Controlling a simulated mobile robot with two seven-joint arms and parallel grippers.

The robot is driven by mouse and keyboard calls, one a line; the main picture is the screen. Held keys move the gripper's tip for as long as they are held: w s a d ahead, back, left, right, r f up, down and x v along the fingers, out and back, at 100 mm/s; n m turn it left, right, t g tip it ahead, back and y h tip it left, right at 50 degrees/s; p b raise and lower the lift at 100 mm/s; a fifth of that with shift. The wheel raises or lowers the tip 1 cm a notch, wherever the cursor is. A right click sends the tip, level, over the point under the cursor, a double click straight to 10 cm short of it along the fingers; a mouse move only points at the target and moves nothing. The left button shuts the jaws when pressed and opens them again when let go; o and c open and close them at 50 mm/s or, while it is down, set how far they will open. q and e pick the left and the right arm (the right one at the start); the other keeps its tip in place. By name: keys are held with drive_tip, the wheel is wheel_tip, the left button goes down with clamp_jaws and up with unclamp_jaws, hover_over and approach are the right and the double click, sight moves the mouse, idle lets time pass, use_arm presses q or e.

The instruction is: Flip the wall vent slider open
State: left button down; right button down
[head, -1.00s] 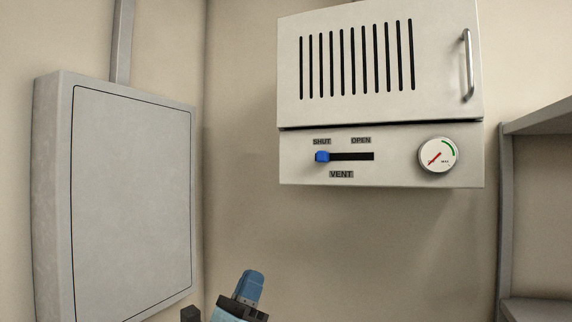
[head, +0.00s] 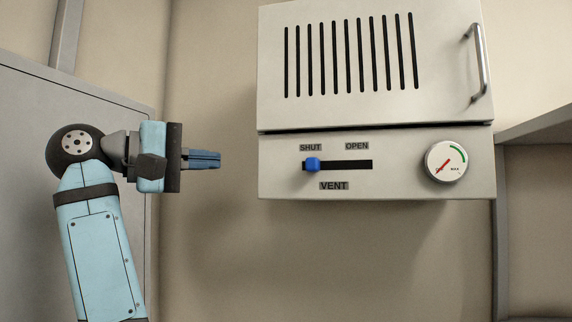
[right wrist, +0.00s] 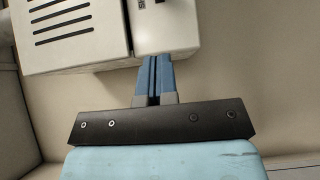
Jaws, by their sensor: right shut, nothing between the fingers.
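The vent unit (head: 375,215) is a pale box on the wall with a dark horizontal slot and the labels SHUT, OPEN and VENT. Its blue slider knob (head: 312,164) sits at the left end of the slot, under SHUT. My right gripper (head: 219,159) is shut and empty, pointing right at about the knob's height, left of the unit and apart from it in the head view. In the right wrist view the shut blue fingers (right wrist: 155,62) point toward the unit's side (right wrist: 165,38); the knob is hidden there. My left gripper is not in view.
A dial gauge (head: 446,162) is on the unit's right, with a slotted door (head: 440,100) and metal handle (head: 478,62) above. A grey wall panel (head: 30,150) stands behind my right arm. A shelf (head: 545,135) is at the right. The wall below the unit is clear.

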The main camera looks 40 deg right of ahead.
drive_tip(key=shift+d, duration=0.1)
drive_tip(key=p, duration=0.3)
approach(306, 164)
drive_tip(key=w+d, duration=0.2)
drive_tip(key=d, duration=0.1)
drive_tip(key=w+d, duration=0.1)
drive_tip(key=d, duration=0.1)
drive_tip(key=shift+w+d+r, duration=0.15)
drive_tip(key=shift+w, duration=0.2)
drive_tip(key=shift+s+d, duration=0.75)
drive_tip(key=shift+s, duration=0.2)
drive_tip(key=shift+s+d+p, duration=0.25)
drive_tip(key=shift+s+p, duration=0.1)
drive_tip(key=shift+s, duration=0.2)
drive_tip(key=shift+d, duration=0.1)
